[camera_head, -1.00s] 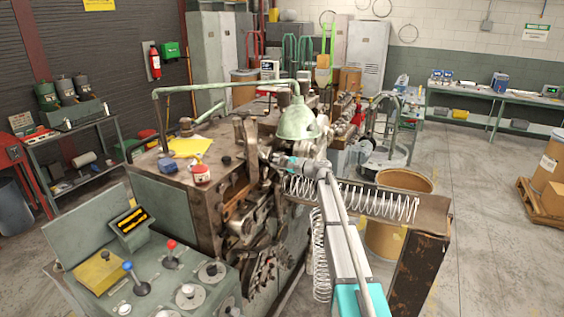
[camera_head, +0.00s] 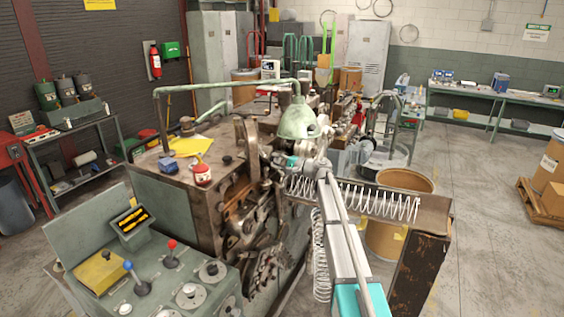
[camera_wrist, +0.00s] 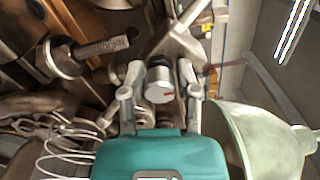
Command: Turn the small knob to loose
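The small knob (camera_wrist: 160,84) is a pale metal cylinder with a dark top and a short red mark on its face, seen in the wrist view. My gripper (camera_wrist: 160,72) has one finger on each side of it. The fingers stand apart, with narrow gaps seeming to show beside the knob; contact is not clear. In the head view my gripper (camera_head: 281,160) is at the front of the spring coiler (camera_head: 172,200), under the green lamp shade. The knob cannot be made out there. No loose or tight marking is legible.
The green lamp shade (camera_head: 298,122) hangs close to my wrist and fills the right of the wrist view (camera_wrist: 265,138). A threaded bolt (camera_wrist: 100,47) lies left of the fingers. Coiled springs (camera_head: 385,203) hang by the arm. A control panel (camera_head: 150,270) stands front left.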

